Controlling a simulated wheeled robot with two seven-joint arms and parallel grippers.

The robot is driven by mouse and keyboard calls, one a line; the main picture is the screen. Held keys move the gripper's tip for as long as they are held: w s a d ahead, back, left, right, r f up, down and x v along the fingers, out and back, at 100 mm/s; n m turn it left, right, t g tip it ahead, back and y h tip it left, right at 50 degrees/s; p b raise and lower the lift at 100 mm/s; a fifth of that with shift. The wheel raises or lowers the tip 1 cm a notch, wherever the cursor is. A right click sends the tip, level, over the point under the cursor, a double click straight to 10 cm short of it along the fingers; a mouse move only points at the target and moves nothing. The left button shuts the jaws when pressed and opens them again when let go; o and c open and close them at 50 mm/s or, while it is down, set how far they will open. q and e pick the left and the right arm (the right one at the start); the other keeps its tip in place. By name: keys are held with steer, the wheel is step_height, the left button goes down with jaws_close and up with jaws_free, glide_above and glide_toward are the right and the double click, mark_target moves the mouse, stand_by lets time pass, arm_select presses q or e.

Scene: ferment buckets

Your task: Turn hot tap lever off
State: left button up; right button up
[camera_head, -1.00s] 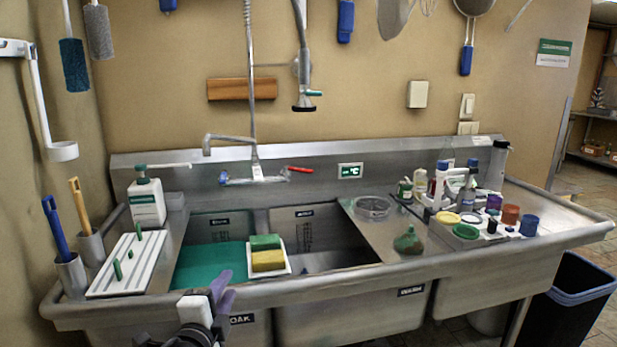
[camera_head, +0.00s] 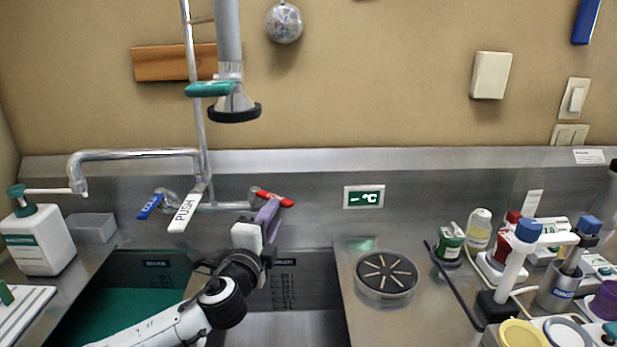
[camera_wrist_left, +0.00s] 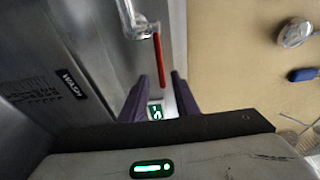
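The red hot tap lever (camera_head: 274,198) is on the right end of the wall tap, pointing right. A blue lever (camera_head: 150,207) is on the tap's left end, and a white lever marked PUSH (camera_head: 186,212) hangs between them. My left gripper (camera_head: 269,213) has purple fingers and is just below and in front of the red lever. In the left wrist view, the red lever (camera_wrist_left: 158,60) lies ahead of the open fingers (camera_wrist_left: 161,82), in line with the gap between them. I cannot tell whether they touch. My right gripper is out of view.
The spout (camera_head: 130,154) reaches left over the basin with green liquid (camera_head: 110,315). A spray head (camera_head: 233,105) hangs above the tap. A temperature display (camera_head: 364,198) is on the backsplash to the right. Bottles and a round drain strainer (camera_head: 387,275) occupy the right counter.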

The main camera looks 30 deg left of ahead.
mark_target(283, 198)
arm_select(q)
steer(key=p+x, duration=0.1)
steer(key=x, duration=0.8)
steer(key=shift+w+r, duration=0.15)
steer(key=shift+w, duration=0.05)
steer(key=shift+w+a, duration=0.2)
steer(key=shift+w, duration=0.4)
jaws_close()
